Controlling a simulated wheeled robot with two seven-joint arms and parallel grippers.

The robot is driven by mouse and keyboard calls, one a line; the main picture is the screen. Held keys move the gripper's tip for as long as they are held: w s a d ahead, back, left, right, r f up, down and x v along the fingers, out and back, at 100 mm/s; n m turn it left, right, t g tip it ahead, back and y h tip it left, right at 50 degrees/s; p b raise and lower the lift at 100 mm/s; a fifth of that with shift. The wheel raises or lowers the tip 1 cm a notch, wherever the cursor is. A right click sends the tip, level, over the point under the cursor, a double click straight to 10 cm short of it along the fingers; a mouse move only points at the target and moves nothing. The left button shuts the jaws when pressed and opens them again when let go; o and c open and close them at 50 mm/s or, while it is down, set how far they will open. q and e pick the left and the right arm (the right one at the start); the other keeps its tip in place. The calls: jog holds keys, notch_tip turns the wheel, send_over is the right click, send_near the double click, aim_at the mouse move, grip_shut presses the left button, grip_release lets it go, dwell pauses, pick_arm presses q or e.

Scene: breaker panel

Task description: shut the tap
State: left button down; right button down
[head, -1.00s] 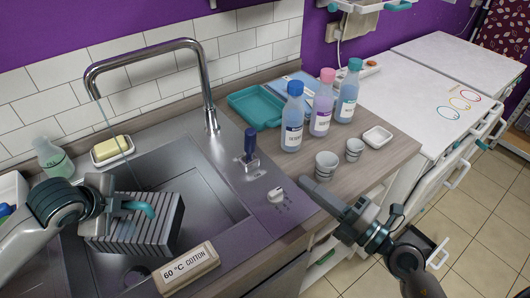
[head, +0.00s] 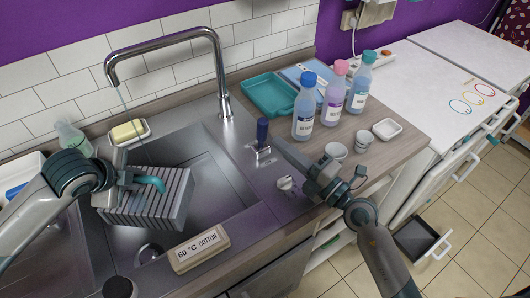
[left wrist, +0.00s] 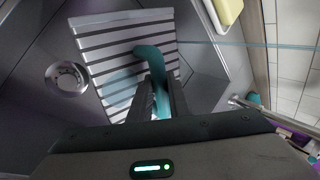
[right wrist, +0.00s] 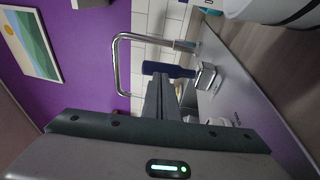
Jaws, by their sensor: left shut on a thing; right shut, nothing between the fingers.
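The chrome tap (head: 165,42) arches over the sink, and a thin stream of water (head: 123,98) falls from its spout. Its blue-handled lever (head: 262,132) stands upright on a metal base on the right-hand rim. My right gripper (head: 279,145) is shut and empty, its fingertips close beside the lever on the right. In the right wrist view the blue lever (right wrist: 168,69) lies just beyond the fingertips; contact is unclear. My left gripper (head: 132,180) is shut on a teal handle (left wrist: 150,62) over a grey ribbed board (head: 160,203) in the sink.
A temperature knob (head: 285,183) sits on the rim below the lever. Several bottles (head: 304,108), cups (head: 337,151) and a teal tray (head: 270,94) stand on the counter at right.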

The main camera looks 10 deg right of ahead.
aim_at(262, 134)
pick_arm(q)
jog(key=shift+r, duration=0.4)
pick_arm(e)
jog(key=shift+x, duration=1.35)
pick_arm(q)
jog(key=shift+r+p, duration=0.1)
jog(key=shift+p, duration=0.2)
jog(key=shift+r+p, duration=0.65)
notch_tip(262, 134, up, 3)
jog(key=p, duration=0.3)
jog(key=shift+r, duration=0.1)
pick_arm(e)
jog(key=shift+w+a+r+g, duration=0.2)
jog(key=shift+w+g, duration=0.1)
jog(key=shift+w, duration=0.2)
pick_arm(q)
jog(key=shift+s, duration=0.1)
pick_arm(e)
jog(key=shift+d+h, duration=0.1)
jog(key=shift+h, duration=0.3)
